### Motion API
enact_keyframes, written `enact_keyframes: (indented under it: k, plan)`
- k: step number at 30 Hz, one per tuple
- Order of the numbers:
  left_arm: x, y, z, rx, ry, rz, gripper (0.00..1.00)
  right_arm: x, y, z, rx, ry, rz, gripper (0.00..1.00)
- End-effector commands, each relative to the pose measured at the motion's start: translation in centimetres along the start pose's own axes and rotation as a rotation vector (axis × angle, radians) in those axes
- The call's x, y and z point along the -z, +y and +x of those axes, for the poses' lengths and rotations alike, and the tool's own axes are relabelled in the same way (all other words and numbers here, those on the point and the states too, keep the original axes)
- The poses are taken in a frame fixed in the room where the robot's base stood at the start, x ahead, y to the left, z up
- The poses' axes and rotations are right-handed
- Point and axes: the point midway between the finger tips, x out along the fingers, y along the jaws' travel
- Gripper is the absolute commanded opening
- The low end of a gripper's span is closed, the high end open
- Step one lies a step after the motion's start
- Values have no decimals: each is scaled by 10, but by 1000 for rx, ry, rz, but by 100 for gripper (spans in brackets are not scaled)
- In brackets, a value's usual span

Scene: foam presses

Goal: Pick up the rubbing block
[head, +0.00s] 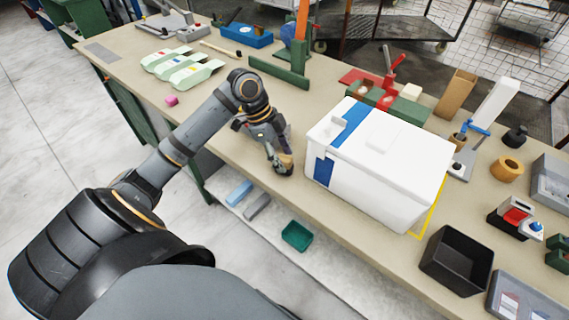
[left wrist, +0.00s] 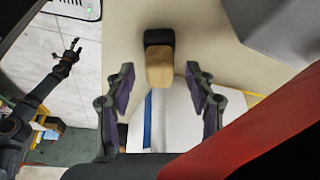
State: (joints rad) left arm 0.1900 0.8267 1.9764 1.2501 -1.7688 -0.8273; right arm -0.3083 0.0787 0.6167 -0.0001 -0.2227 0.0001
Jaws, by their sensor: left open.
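The rubbing block (left wrist: 160,62), tan with a dark end, rests on the bench top in the left wrist view. My left gripper (left wrist: 159,76) is open, with its two fingers on either side of the block's tan end and visible gaps between them and it. In the head view, my left gripper (head: 280,165) is low over the bench's near edge, just left of the white cooler box, and largely hides the block. In the left wrist view, my right gripper (left wrist: 68,49) is small, with its fingers apart, and looks empty over the floor.
The white cooler box (head: 385,165) with a blue strap stands close to the right of my left gripper. A green bin (head: 297,236) sits on the lower shelf. A black bin (head: 456,262) is farther right.

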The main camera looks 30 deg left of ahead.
Motion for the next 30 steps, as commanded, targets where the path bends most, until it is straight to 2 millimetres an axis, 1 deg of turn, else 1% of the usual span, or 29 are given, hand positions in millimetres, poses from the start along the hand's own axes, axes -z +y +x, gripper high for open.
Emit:
enact_keyframes:
  k: [3, 12, 15, 25, 28, 30]
  plan:
    - [0, 0, 0, 0, 0, 0, 55, 2, 0, 0, 0, 2, 0, 63]
    - [0, 0, 0, 0, 0, 0, 14, 11, 0, 0, 0, 17, 1, 63]
    - [0, 0, 0, 0, 0, 0, 0, 11, 0, 0, 0, 18, 1, 63]
    - [1, 0, -3, 1, 0, 0, 0, 11, 0, 0, 0, 17, 1, 63]
    - [4, -1, -10, 2, 0, 0, 0, 10, 0, 0, 0, 16, 1, 63]
    - [7, -1, -19, 3, 0, 1, 0, 10, 0, 0, 0, 16, 1, 63]
